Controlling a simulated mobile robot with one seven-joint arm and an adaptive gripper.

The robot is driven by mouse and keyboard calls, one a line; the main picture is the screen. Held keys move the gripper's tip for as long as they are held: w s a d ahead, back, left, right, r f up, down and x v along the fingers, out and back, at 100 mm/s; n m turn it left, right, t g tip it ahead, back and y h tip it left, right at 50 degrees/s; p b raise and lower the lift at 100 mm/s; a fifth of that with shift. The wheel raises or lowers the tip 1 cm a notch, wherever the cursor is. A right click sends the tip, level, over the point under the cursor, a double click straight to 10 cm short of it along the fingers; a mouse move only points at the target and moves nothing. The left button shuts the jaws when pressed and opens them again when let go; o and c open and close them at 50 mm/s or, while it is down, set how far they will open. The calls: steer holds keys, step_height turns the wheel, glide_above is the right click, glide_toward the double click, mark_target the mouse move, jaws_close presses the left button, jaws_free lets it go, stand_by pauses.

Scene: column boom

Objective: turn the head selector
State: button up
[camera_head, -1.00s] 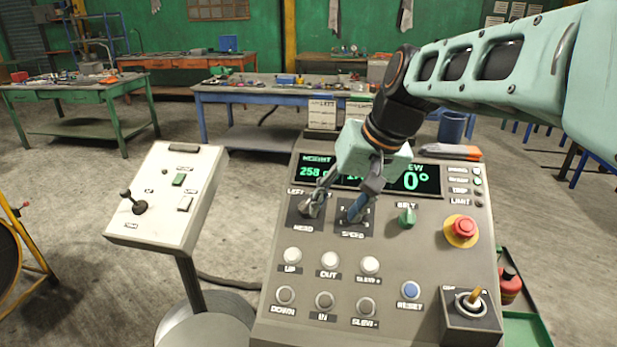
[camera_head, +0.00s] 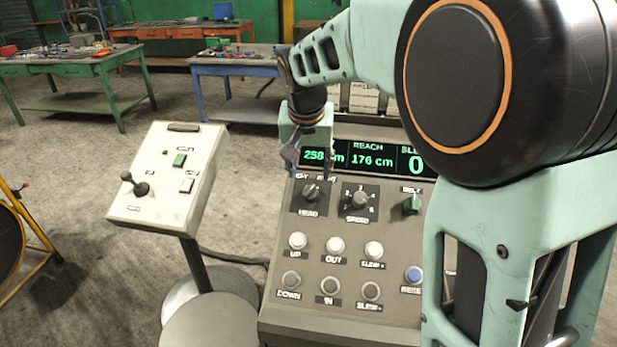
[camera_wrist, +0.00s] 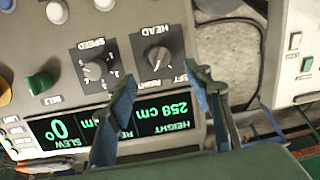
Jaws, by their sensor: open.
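The head selector is a dark rotary knob (camera_head: 310,190) on a black plate marked HEAD, at the upper left of the grey sloped console (camera_head: 265,318). It also shows upside down in the wrist view (camera_wrist: 157,58). I cannot tell for sure which way its pointer faces. My gripper (camera_head: 308,160) is over the display's left end, just above the knob in the picture. In the wrist view my gripper (camera_wrist: 160,78) is open and empty. Its two blue-grey fingertips are spread either side of the knob's line, and the knob shows beyond them, apparently untouched.
The speed knob (camera_head: 359,200) sits right beside the selector, with a green knob (camera_head: 411,204) further right. Several push buttons lie below. A white pedestal box with a joystick (camera_head: 135,186) stands left. My arm hides the console's right side.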

mark_target(309, 189)
steer(key=x, duration=1)
steer(key=shift+s+p, duration=0.1)
steer(key=shift+p, duration=0.3)
steer(key=c, duration=1.1)
steer(key=shift+n, duration=0.3)
steer(key=n+h, duration=0.1)
steer(key=n, duration=0.9)
steer(key=shift+n+h+b, duration=0.35)
steer(key=shift+n+h, duration=0.05)
